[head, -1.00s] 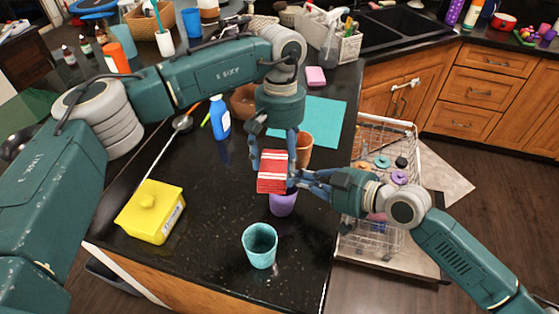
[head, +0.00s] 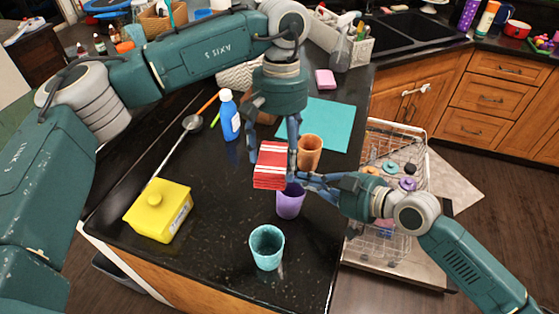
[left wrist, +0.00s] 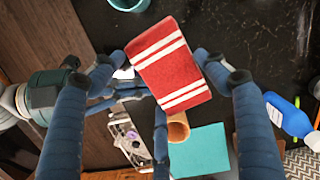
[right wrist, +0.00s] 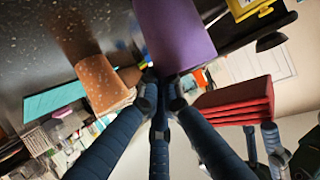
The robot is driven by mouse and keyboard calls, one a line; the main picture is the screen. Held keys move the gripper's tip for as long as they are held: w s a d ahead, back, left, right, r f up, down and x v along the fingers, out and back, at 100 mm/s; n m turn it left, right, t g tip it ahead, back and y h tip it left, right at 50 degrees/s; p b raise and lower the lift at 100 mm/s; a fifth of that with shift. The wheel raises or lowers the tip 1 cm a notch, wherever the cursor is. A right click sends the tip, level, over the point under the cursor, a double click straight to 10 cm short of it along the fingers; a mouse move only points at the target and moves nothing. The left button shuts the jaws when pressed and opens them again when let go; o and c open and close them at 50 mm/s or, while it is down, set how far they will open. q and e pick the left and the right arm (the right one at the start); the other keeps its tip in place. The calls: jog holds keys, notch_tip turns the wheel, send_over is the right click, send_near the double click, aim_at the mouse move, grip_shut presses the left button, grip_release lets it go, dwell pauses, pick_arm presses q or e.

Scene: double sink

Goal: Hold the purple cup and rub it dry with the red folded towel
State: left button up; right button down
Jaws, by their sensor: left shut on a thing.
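The purple cup (head: 290,203) is upright over the dark counter, behind the teal cup. My right gripper (head: 297,183) is at its rim from the right. In the right wrist view the purple cup (right wrist: 173,35) is at the close-set fingertips, which appear shut on its rim. The red folded towel (head: 270,166) with white stripes is in my left gripper (head: 273,152), just above and left of the purple cup. In the left wrist view the towel (left wrist: 172,70) lies between the two fingers. The towel hides part of the cup's rim area, so contact between them cannot be told.
A teal cup (head: 267,249) stands in front and an orange cup (head: 309,152) behind. A yellow box (head: 158,210), a blue bottle (head: 229,118) and a ladle (head: 192,123) are to the left. A teal mat (head: 325,122) lies behind. The open dishwasher rack (head: 388,150) is at right.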

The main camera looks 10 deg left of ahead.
pick_arm(q)
jog(key=shift+r, duration=1.25)
pick_arm(e)
jog(key=c, duration=1.9)
grip_release()
jog(key=shift+o, duration=0.2)
jog(key=v, duration=1.2)
pick_arm(q)
jog(key=shift+f, duration=0.1)
pick_arm(e)
jog(key=shift+s, duration=0.1)
